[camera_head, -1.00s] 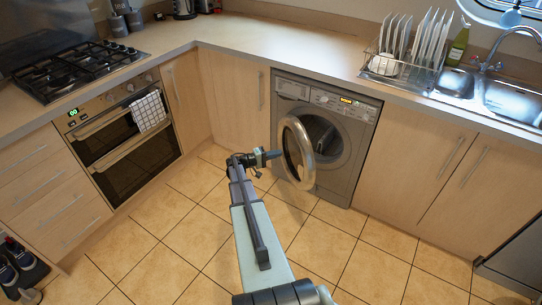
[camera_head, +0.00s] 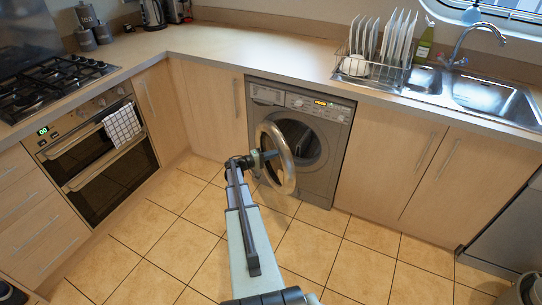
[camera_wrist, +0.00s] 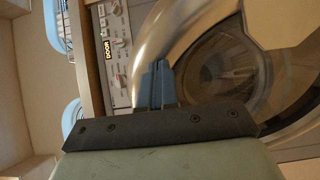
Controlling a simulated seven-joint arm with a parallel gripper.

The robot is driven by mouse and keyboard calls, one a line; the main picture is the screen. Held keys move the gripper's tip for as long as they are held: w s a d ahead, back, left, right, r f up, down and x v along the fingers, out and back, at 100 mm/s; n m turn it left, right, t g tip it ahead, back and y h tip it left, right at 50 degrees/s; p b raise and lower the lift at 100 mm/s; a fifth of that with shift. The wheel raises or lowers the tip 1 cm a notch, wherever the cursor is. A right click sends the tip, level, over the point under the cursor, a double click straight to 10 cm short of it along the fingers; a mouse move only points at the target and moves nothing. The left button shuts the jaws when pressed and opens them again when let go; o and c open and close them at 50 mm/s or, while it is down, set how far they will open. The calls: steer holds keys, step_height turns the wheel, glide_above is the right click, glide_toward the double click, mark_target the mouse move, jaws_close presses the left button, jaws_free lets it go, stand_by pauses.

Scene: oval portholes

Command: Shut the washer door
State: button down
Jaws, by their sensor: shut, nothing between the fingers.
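The grey washer (camera_head: 325,162) stands under the counter. Its round door (camera_head: 289,172), a silver ring, is open and swung out toward the front left of the drum opening. My gripper (camera_head: 272,155) is shut and empty; its tip overlaps the door ring in the head view. In the wrist view the blue-grey fingers (camera_wrist: 154,84) are together in front of the silver door rim (camera_wrist: 172,32), with the drum behind at right. I cannot tell whether the fingertips touch the rim.
The washer's control panel (camera_wrist: 112,45) shows a lit display. A cupboard door (camera_head: 216,112) is left of the washer and more cupboards (camera_head: 385,165) are right. The oven (camera_head: 95,150) is at the left. The tiled floor (camera_head: 350,262) is clear in front.

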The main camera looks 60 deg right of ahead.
steer(key=s+d+n+t+h, duration=0.1)
steer(key=s+d, duration=0.1)
steer(key=d, duration=0.1)
steer(key=s+d+n+t+h, duration=0.1)
steer(key=s+d+t, duration=0.1)
steer(key=s+d, duration=0.1)
steer(key=s+d+n+t, duration=0.2)
steer(key=d, duration=0.1)
steer(key=shift+s+h, duration=0.15)
steer(key=shift+h, duration=0.25)
steer(key=s+d+t, duration=0.1)
steer(key=s+d, duration=0.2)
steer(key=d, duration=0.8)
steer(key=shift+s+r+n, duration=0.15)
steer(key=shift+r+n, duration=0.05)
steer(key=shift+n, duration=0.1)
steer(key=shift+d, duration=0.2)
steer(key=a, duration=1.6)
steer(key=shift+f, duration=0.15)
steer(key=shift+n+t, duration=0.3)
steer(key=shift+t, duration=0.1)
